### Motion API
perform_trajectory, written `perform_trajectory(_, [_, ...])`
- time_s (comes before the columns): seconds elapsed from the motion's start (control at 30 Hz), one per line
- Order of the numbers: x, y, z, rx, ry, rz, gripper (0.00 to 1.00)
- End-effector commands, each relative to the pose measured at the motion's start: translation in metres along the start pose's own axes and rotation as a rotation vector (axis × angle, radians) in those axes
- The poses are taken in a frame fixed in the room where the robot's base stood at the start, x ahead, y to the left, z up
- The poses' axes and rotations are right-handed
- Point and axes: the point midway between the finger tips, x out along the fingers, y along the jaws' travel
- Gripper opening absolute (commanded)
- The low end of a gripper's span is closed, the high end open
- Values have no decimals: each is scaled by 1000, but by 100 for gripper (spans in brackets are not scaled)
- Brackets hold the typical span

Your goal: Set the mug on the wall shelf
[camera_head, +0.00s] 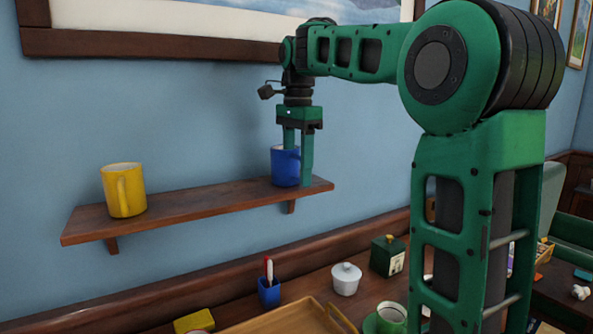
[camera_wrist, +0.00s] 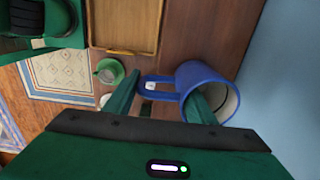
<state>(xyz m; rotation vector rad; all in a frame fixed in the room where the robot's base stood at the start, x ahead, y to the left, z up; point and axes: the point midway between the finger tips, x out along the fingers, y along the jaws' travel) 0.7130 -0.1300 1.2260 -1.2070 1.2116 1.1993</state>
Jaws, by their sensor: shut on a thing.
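The blue mug (camera_head: 284,168) is upright at the right end of the wooden wall shelf (camera_head: 200,202). Its base looks level with the shelf top; I cannot tell if it touches. My gripper (camera_head: 298,165) points down and is shut on the mug, with one finger inside the rim and the other outside. In the wrist view the blue mug (camera_wrist: 186,84) shows its open rim, and its handle lies between the fingers of my gripper (camera_wrist: 165,95). A yellow mug (camera_head: 124,192) stands on the shelf's left part.
Below the shelf, a wooden table holds a blue pen cup (camera_head: 269,293), a white lidded pot (camera_head: 346,280), a dark green box (camera_head: 387,257), a tray (camera_head: 285,321) and a green cup (camera_head: 391,316). The shelf between the mugs is clear. A framed picture (camera_head: 150,43) hangs above.

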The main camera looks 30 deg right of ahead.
Motion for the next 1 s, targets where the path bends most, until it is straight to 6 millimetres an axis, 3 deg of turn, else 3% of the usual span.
perform_trajectory(0.17, [1,0,0,1,0,0,14])
perform_trajectory(0.2, [1,0,-1,1,0,0,57])
perform_trajectory(0.27, [1,0,-1,1,0,0,69])
perform_trajectory(0.67, [-5,0,-1,2,0,0,69])
perform_trajectory(1.0, [-65,-1,-2,2,-2,-3,69])
